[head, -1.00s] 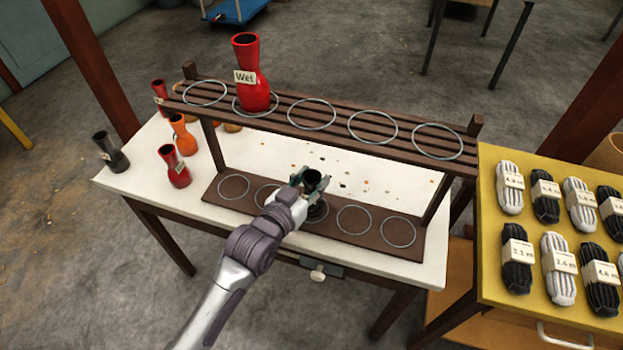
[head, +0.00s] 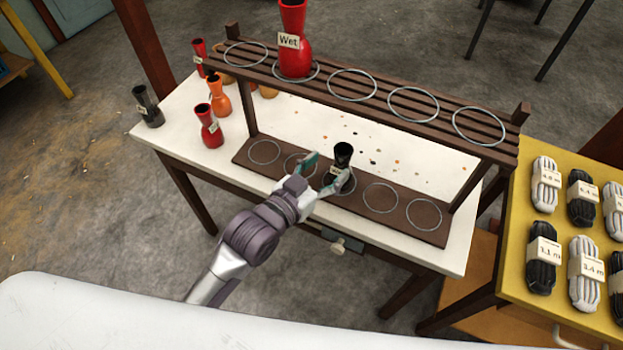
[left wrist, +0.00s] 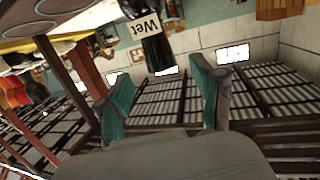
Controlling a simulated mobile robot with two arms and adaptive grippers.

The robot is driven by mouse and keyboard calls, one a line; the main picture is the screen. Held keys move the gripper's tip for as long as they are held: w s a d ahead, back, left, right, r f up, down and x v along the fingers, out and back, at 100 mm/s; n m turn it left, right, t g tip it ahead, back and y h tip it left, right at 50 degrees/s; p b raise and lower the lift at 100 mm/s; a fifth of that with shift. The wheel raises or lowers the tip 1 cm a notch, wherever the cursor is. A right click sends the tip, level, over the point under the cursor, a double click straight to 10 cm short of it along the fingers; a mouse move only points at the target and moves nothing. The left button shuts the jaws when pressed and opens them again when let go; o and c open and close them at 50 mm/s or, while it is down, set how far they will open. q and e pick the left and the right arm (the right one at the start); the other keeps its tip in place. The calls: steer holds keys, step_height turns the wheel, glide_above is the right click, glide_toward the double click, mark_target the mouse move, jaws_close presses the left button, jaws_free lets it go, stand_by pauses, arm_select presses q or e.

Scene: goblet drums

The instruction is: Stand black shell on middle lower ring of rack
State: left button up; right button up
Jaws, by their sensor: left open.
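The black shell (head: 343,155), with a pale label, stands upright on the middle ring of the rack's lower board (head: 393,215). It also shows in the left wrist view (left wrist: 157,50), inverted, with a label reading "Wet". My left gripper (head: 331,173) is open, its teal fingers just in front of the shell and apart from its body as far as I can see. The wrist view shows both fingers (left wrist: 160,95) spread with nothing between them. The shell's foot is partly hidden by a finger. My right gripper is not in view.
A red shell (head: 294,45) labelled "Wet" stands on the upper shelf's second ring. Another dark shell (head: 148,108), red and orange shells (head: 219,97) stand at the white table's left. A yellow table (head: 514,240) with rope bundles is at right.

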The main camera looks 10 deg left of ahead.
arm_select(q)
steer(key=v, duration=0.5)
steer(key=shift+s+a, duration=0.2)
steer(key=shift+s, duration=0.05)
steer(key=s+a+f+n+g+y, duration=0.2)
steer(key=s+a+f+g+y, duration=0.25)
steer(key=s+a+f, duration=0.35)
steer(key=s+a+f+n+g+y, duration=0.2)
steer(key=s+a+f+g+y, duration=0.15)
steer(key=s+a+g, duration=0.5)
step_height(320, 180, down, 25)
steer(key=s+d+t, duration=0.1)
steer(key=s+d, duration=0.1)
steer(key=s+a+f+g+p, duration=0.1)
steer(key=s+a+f, duration=0.2)
steer(key=s+f, duration=1.3)
steer(key=shift+s, duration=0.25)
